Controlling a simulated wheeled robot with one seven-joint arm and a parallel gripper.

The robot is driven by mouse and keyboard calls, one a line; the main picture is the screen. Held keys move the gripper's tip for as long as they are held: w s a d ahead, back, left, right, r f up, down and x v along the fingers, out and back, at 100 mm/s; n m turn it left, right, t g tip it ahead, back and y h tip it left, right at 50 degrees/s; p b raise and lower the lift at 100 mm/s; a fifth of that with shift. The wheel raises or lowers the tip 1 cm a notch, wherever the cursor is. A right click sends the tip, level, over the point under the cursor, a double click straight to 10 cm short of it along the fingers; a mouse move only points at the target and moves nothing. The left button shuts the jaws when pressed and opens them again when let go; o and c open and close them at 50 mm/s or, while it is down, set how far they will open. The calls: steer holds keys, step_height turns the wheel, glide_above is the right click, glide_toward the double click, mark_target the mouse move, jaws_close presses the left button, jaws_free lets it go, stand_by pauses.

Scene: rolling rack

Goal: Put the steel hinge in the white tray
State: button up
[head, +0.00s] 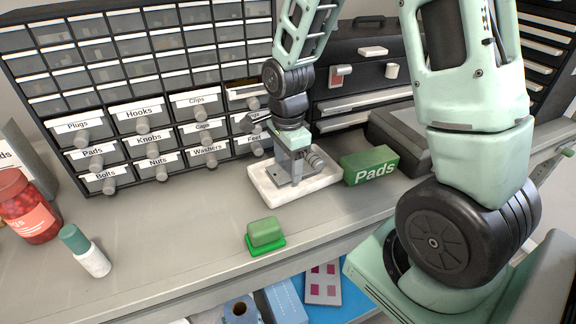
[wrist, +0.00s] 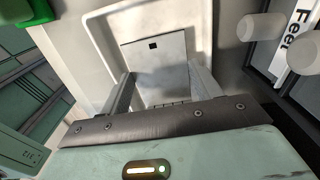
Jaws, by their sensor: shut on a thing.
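The steel hinge (wrist: 158,62) is a flat grey plate with a small dark square hole and a knuckle row along its near edge in the wrist view. My gripper (head: 290,180) points down over the white tray in the head view. Its fingers are on either side of the hinge, shut on it. The white tray (head: 262,187) stands on the bench before the drawer cabinet, and its rim (wrist: 97,35) frames the hinge in the wrist view. The hinge is within the tray's outline; whether it touches the tray floor I cannot tell. In the head view my gripper mostly hides it.
A green Pads box (head: 369,166) stands close to the tray's right side. A green block (head: 265,235) sits near the bench's front edge. The labelled drawer cabinet (head: 142,115) has protruding knobs behind the tray. A bottle (head: 86,252) and a red jar (head: 25,208) stand left. The bench middle-left is clear.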

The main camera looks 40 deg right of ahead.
mark_target(287, 170)
steer(key=shift+f, duration=0.85)
steer(key=shift+f, duration=0.1)
steer(key=o, duration=1.4)
step_height(287, 170, up, 12)
steer(key=s+a+f+n, duration=0.1)
steer(key=s+a+n, duration=1.7)
steer(key=n, duration=0.9)
steer(key=a+b, duration=0.1)
steer(key=a, duration=0.1)
steer(key=shift+a+n+y, duration=0.3)
steer(key=shift+a+n, duration=0.05)
steer(key=shift+n, duration=0.05)
